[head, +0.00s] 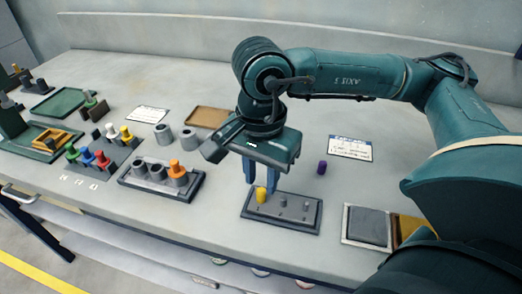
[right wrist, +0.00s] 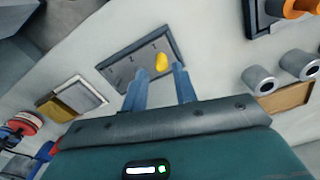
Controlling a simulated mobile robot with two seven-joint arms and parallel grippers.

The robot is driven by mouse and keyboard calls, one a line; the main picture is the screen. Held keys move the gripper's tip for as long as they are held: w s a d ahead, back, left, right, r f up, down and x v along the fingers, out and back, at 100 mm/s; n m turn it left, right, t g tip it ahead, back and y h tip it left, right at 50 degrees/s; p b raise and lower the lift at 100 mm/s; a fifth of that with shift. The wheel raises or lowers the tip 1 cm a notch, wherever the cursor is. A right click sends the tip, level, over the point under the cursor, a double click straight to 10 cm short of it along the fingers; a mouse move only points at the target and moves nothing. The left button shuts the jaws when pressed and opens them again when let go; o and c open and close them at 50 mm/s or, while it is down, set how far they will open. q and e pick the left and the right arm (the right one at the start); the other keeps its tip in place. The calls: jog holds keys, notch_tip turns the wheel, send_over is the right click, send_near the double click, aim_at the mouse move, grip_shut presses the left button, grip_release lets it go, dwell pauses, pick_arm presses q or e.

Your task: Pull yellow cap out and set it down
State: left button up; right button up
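The yellow cap (head: 262,195) stands upright at the left end of a dark rack (head: 252,216) with several short grey pegs. My right gripper (head: 260,187) points down over that end of the rack. Its two blue fingers are apart, open and empty, just above or beside the cap. The right wrist view shows the cap (right wrist: 161,62) beyond the gap between the fingertips (right wrist: 157,82), not gripped. Whether the fingertips reach down to the cap's height I cannot tell. My left gripper is in neither view.
A purple cap (head: 322,168) stands behind the rack. To the left are a rack with grey cylinders and an orange cap (head: 177,167), and a block of coloured caps (head: 100,158). A grey square pad (head: 368,226) lies right. Bare table surrounds the rack.

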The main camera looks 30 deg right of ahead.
jog(key=shift+f, duration=1.4)
grip_shut()
jog(key=shift+r, duration=0.15)
jog(key=shift+r+p, duration=0.95)
jog(key=shift+r, duration=1.05)
